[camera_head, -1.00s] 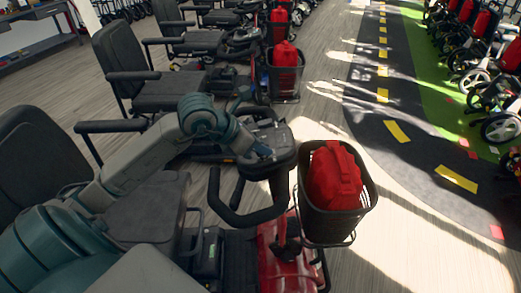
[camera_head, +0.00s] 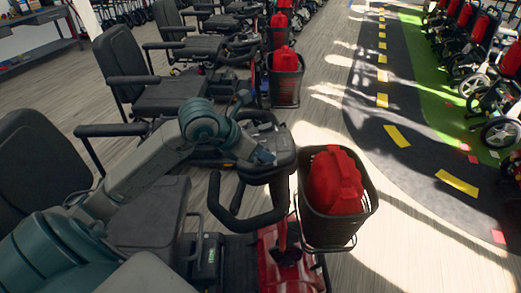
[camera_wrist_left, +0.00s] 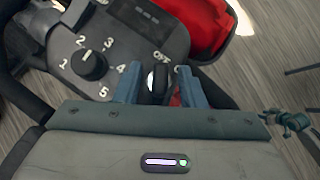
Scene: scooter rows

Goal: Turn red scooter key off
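The red scooter (camera_head: 285,260) stands in front of me, with its black control console (camera_head: 268,165) near the middle of the head view. In the left wrist view the console (camera_wrist_left: 120,30) shows a numbered dial (camera_wrist_left: 90,65) and, to its right, the key switch (camera_wrist_left: 156,82) beside an OFF label. The key has a pale upright face on a dark body. My left gripper (camera_wrist_left: 160,90) is at the console with one blue finger on each side of the key; small gaps seem to show between key and fingers. In the head view my left gripper (camera_head: 262,156) partly covers the console.
The looped handlebar (camera_head: 250,220) is below the gripper. More scooters stand behind. Open floor (camera_head: 420,245) lies to the right.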

